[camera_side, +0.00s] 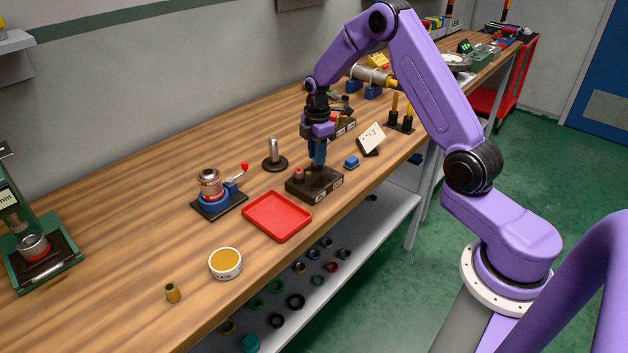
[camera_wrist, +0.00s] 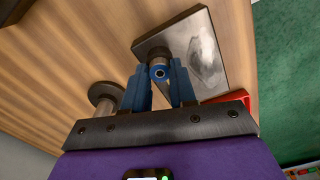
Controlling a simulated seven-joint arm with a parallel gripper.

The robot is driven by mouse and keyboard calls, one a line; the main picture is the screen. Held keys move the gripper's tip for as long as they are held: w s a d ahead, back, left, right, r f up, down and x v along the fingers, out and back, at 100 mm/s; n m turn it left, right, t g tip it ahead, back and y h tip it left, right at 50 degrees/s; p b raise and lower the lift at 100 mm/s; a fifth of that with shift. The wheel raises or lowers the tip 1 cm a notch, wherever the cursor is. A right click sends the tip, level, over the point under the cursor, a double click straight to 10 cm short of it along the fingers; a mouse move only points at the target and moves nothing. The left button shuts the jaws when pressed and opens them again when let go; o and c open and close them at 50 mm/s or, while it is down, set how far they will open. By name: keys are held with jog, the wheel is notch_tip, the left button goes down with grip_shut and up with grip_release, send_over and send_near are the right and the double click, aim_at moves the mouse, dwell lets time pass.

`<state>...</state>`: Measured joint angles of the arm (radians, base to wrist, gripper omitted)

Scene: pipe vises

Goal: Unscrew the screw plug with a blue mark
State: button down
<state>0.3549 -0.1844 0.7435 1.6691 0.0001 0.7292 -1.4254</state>
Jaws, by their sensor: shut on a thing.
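In the side view the fingers hide this plug. I cannot tell whether it is still seated in what lies below it. A reddish plug (camera_side: 299,173) stands on the left part of the block, beside the fingers.
A red tray (camera_side: 277,216) lies just left of the block. A round-based post (camera_side: 274,154) and a vise with a red-knobbed lever (camera_side: 211,188) stand further left. A small blue piece (camera_side: 352,162) and a tilted white card (camera_side: 371,138) are to the right.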

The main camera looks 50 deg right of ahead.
jog(key=n, duration=1.4)
jog(key=c, duration=1)
grip_release()
